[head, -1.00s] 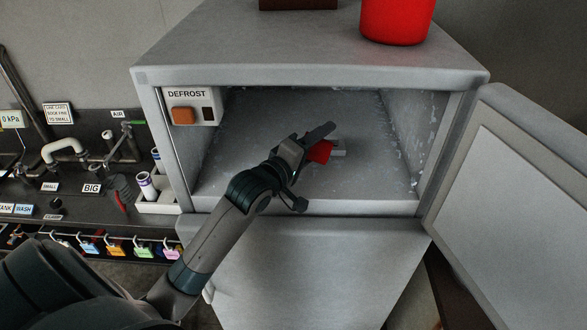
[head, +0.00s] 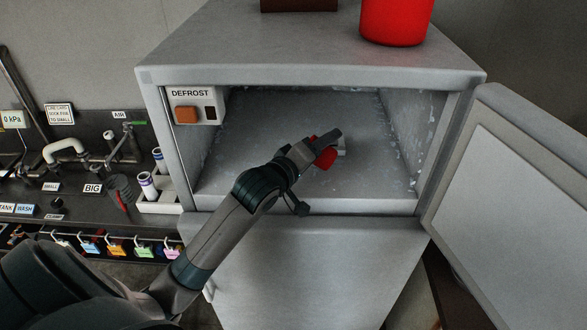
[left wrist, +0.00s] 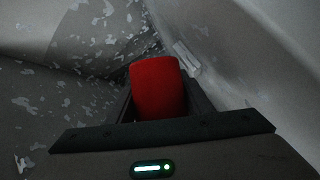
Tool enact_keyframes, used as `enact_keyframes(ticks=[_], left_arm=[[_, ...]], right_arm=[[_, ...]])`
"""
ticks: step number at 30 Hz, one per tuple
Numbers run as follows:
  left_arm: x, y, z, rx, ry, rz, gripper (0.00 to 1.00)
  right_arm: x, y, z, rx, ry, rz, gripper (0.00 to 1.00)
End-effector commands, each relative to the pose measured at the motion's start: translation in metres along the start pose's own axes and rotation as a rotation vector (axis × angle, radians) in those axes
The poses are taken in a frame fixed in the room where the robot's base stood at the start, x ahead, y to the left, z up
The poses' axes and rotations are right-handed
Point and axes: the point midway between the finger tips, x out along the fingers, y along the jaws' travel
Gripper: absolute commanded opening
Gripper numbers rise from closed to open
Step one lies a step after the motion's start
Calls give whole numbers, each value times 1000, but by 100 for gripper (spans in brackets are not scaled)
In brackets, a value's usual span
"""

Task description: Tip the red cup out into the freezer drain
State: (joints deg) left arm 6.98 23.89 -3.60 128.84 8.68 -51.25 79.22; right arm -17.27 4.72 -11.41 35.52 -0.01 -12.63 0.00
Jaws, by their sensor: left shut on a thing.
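The red cup (head: 327,159) is inside the open freezer (head: 260,150), above its floor. My left gripper (head: 331,148) is shut on the cup, reaching in from the left front. In the head view the gripper hides part of the cup, which looks tilted; its mouth and contents do not show. In the left wrist view the red cup (left wrist: 157,88) sits between the two dark fingers. A small pale fitting (left wrist: 187,58) shows just beyond it by the frosted wall; I cannot tell if it is the drain. My right gripper is not in view.
The freezer door (head: 510,190) stands open at the right. A defrost panel (head: 193,105) with an orange button is at the opening's upper left. A red container (head: 397,20) and a brown box (head: 298,4) stand on top. A cluttered bench (head: 80,190) is at the left.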

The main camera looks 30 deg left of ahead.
Motion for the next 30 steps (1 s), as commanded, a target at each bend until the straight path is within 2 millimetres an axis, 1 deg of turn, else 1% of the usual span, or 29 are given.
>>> enact_keyframes(ticks=[8, 14, 18, 24, 28, 30], left_arm=[[3, -11, 8, 266, -15, -108, 21], [4, -1, 8, 422, -25, -172, 21], [10, -1, 24, 556, -34, -229, 21], [17, -2, 40, 745, -45, -307, 21], [20, -2, 48, 856, -51, -354, 21], [21, 4, 49, 900, -52, -371, 21]], right_arm=[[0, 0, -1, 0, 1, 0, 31], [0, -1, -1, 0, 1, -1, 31], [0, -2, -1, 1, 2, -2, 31], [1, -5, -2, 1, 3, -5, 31], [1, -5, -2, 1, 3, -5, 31], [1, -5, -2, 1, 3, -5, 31]])
